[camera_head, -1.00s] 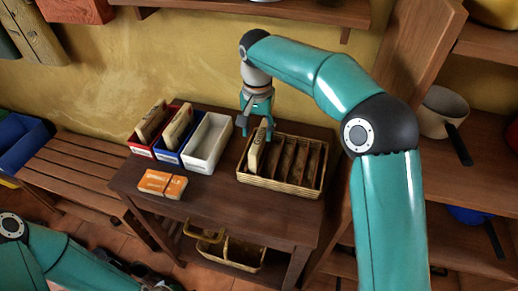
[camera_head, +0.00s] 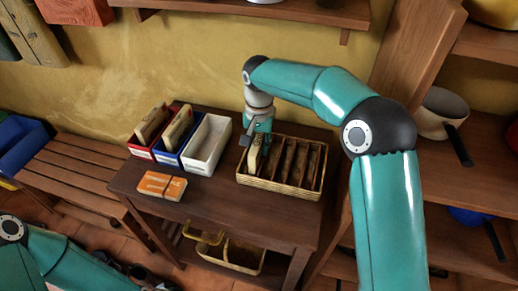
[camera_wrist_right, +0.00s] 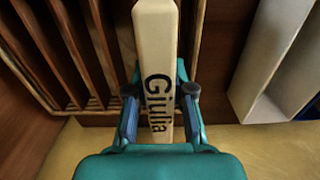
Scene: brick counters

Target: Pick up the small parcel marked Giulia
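The small parcel marked Giulia (camera_wrist_right: 156,50) is pale and thin, with its name in dark letters on its narrow upper face. It stands upright in the left slot of a wicker basket (camera_head: 278,187); it also shows in the head view (camera_head: 254,160). My right gripper (camera_wrist_right: 158,92) is open, with one fingertip on each side of the parcel, close to its faces. In the head view my right gripper (camera_head: 258,138) is over the basket's left end. My left arm shows at the lower left; its gripper is out of sight.
Red (camera_head: 140,152), blue (camera_head: 167,157) and white (camera_head: 205,160) bins stand left of the basket; the red and blue ones hold pale parcels, the white looks empty. Orange packets (camera_head: 161,185) lie in front. The table front (camera_head: 250,222) is clear. A shelf unit stands at right.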

